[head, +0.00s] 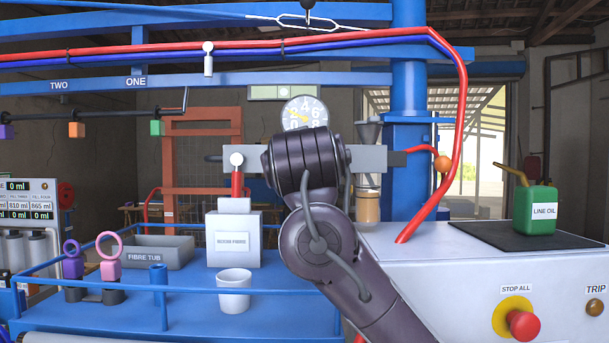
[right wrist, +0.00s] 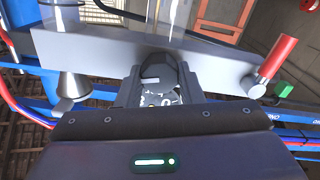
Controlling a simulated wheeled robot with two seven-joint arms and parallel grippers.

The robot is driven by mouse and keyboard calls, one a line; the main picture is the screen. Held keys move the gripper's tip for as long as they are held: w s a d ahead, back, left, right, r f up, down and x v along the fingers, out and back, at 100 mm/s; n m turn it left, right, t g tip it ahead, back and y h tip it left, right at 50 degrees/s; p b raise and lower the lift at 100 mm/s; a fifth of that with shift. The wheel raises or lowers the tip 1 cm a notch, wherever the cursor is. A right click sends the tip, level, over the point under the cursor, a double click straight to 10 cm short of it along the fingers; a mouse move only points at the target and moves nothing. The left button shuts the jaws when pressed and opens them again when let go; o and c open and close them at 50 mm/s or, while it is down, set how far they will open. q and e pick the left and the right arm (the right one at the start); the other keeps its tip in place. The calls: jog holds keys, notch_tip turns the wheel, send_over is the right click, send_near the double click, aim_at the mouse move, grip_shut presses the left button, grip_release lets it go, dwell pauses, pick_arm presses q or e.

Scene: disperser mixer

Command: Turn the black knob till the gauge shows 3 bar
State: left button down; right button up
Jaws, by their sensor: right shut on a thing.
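The round white gauge (head: 304,113) stands above my right forearm in the head view. Its yellow needle points to the left, near the 2, though the dial is small. The black knob (right wrist: 160,68) sits on a grey bar (right wrist: 105,52) in the right wrist view. My right gripper (right wrist: 160,84) is shut on the knob, one finger at each side. In the head view my right arm hides the knob and the gripper, and the grey bar (head: 369,158) shows on both sides of the arm. My left gripper is not in view.
A red-handled lever (head: 237,185) hangs at the bar's left end, above a white box (head: 233,239). A white cup (head: 234,291) stands on the blue bench. A green oil can (head: 541,209) and a red stop button (head: 523,325) are at the right.

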jog(key=shift+f+m+b, duration=0.1)
jog(key=shift+m+b, duration=1.2)
jog(key=shift+m, duration=0.7)
jog(key=o, duration=1)
jog(key=shift+c, duration=0.2)
jog(key=shift+s, duration=0.1)
jog(key=s+b, duration=0.5)
jog(key=s, duration=0.2)
jog(key=shift+s, duration=0.35)
